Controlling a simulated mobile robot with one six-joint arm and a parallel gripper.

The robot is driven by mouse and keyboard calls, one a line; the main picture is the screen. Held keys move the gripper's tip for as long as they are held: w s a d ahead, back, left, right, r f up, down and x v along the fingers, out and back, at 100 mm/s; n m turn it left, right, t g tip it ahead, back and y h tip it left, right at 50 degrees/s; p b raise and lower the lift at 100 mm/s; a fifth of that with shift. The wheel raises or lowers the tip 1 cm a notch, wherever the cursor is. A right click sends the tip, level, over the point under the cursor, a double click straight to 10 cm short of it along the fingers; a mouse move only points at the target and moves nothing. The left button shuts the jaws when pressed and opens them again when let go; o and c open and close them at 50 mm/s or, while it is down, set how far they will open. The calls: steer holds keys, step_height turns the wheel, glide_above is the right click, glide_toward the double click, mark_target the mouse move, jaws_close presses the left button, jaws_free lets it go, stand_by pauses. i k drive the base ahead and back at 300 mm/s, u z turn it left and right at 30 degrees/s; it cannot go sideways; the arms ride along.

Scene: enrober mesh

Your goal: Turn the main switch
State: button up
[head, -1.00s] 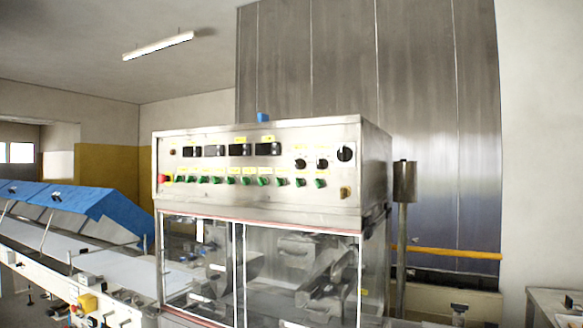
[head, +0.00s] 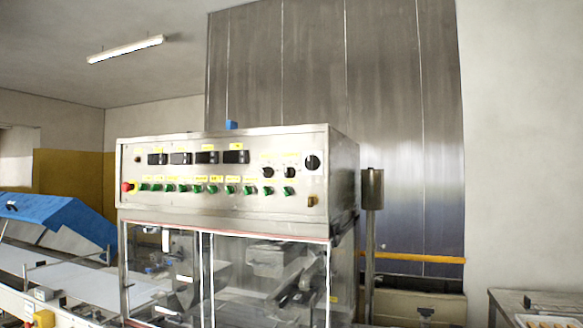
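The steel control panel (head: 225,172) of the machine faces me in the middle of the head view. A large round black knob (head: 312,162) sits at its upper right, with two smaller black knobs (head: 268,172) to its left. A red knob on yellow (head: 128,187) is at the left end. A row of green switches (head: 188,188) runs along the lower part. I cannot tell from the labels which one is the main switch. A brass-coloured part (head: 312,201) is at the lower right corner. My gripper is not in view.
A clear-windowed enclosure (head: 265,275) is below the panel. A conveyor with a blue cover (head: 60,217) extends left. A steel post (head: 371,210) stands close to the panel's right side. A table (head: 545,300) is at the lower right.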

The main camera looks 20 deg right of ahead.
mark_target(312, 163)
steer(key=u, duration=0.2)
steer(key=k, duration=0.8)
steer(key=u, duration=0.55)
steer(key=k, duration=0.6)
steer(key=u, duration=0.5)
steer(key=i, duration=1.5)
steer(key=z, duration=0.05)
